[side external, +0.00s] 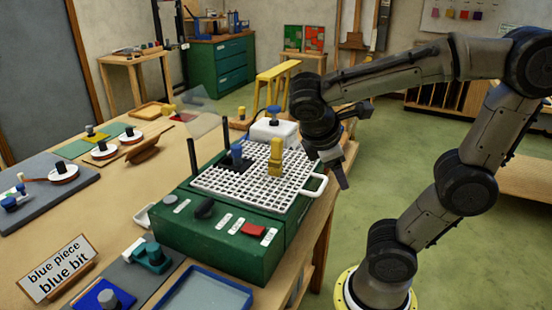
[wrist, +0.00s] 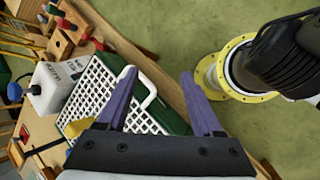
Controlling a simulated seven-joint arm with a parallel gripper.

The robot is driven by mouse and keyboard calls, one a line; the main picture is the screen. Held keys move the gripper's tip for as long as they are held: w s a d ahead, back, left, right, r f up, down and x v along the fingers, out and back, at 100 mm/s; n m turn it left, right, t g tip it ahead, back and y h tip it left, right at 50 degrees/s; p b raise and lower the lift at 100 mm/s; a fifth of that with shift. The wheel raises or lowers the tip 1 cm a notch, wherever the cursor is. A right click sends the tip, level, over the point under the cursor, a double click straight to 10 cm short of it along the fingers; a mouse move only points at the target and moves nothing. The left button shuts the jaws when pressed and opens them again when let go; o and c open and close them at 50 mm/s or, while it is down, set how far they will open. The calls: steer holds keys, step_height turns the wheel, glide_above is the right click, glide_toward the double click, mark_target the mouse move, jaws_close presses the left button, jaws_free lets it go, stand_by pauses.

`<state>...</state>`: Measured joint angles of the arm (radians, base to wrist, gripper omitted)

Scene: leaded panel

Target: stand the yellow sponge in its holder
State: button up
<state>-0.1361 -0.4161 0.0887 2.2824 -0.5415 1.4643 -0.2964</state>
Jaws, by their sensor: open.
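A yellow upright piece (side external: 274,157), which may be the sponge, stands on the white grid (side external: 222,182) of the green machine. A bit of yellow (wrist: 72,155) shows at the lower left in the wrist view, mostly hidden behind my gripper. A smaller yellow block (side external: 168,109) stands on the table further back. I cannot make out for certain which part is the sponge holder. My gripper (side external: 342,178) is open and empty, off the machine's right side, near the table edge. In the wrist view its purple fingers (wrist: 158,74) are spread apart with nothing between them.
The green machine (side external: 215,240) has a black post (side external: 193,157), a blue-topped black piece (side external: 236,158) and a white handle (side external: 315,185). A white box (side external: 272,130) with a blue knob stands behind. A sign (side external: 58,268) stands front left. Open floor (side external: 400,150) lies right of the table.

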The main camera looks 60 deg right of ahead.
steer(key=w+r+n+g+h, duration=0.25)
steer(key=w+n+h, duration=0.35)
steer(key=w+h, duration=0.3)
steer(key=n+t+h, duration=0.2)
steer(key=n+t, duration=0.2)
steer(key=n, duration=0.1)
glide_toward(275, 150)
steer(key=d, duration=0.5)
steer(key=shift+s+d, duration=0.1)
steer(key=shift+s, duration=0.05)
steer(key=shift+d+f, duration=0.15)
steer(key=shift+d, duration=2.65)
jaws_close()
